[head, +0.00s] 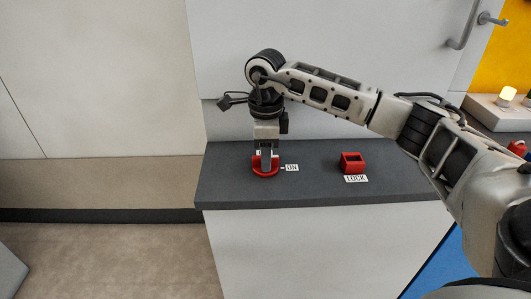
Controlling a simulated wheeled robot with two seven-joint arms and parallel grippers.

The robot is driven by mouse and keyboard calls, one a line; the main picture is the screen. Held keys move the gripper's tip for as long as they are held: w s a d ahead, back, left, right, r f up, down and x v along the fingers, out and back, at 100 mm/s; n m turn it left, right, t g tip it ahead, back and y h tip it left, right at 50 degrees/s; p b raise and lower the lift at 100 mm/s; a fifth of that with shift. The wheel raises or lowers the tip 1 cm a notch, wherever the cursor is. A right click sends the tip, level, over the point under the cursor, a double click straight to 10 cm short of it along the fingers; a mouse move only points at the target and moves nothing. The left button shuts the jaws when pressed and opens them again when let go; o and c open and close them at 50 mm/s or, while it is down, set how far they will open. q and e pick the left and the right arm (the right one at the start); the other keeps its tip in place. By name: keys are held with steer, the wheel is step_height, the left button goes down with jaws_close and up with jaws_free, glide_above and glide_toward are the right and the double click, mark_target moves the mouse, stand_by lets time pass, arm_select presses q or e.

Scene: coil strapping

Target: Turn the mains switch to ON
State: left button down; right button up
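The mains switch (259,173) is a round red part on the dark grey counter, with a white ON label (292,168) just to its right. My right gripper (266,168) points straight down at the switch, and its fingers overlap the red part. The fingers hide the middle of the switch, so I cannot tell whether they are closed on its handle or which way the handle points. My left gripper is not in view.
A red block-shaped holder (352,163) with a LOCK label (356,179) stands to the right on the counter (320,192). A wall panel rises close behind. A lit lamp (507,95) sits on a box at far right.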

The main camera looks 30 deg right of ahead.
step_height(320, 180, up, 16)
steer(key=shift+p, duration=0.35)
steer(key=shift+f, duration=0.1)
stand_by(0.5)
